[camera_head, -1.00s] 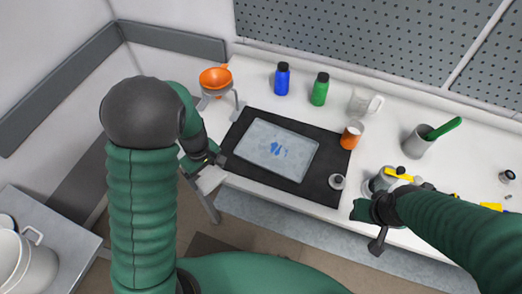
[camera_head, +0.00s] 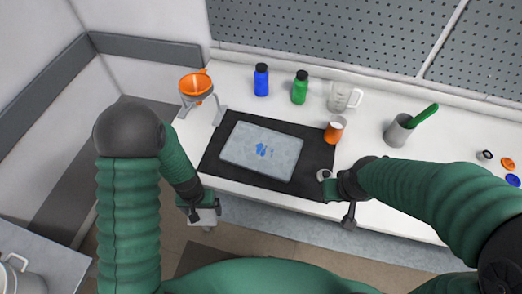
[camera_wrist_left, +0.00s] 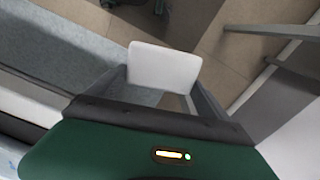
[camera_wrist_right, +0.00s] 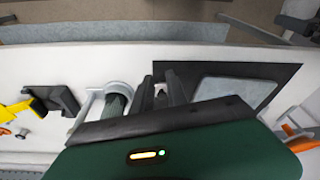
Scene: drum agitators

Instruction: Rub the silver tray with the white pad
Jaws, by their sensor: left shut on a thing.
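The silver tray (camera_head: 285,166) lies flat on a black mat (camera_head: 212,161) on the white table, with blue smears (camera_head: 262,150) near its middle. A corner of the tray shows in the right wrist view (camera_wrist_right: 215,86). My left gripper (camera_head: 204,208) is shut on the white pad (camera_wrist_left: 165,66), which is held flat in front of the table's near edge, below and left of the mat, apart from the tray. My right gripper (camera_wrist_right: 162,92) is at the mat's near right corner, beside a small silver lid-like thing (camera_head: 323,175). Its fingers look close together, but I cannot tell whether they are shut.
An orange funnel (camera_head: 195,84) on a stand is at the left. Small caps (camera_head: 508,164) lie far right.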

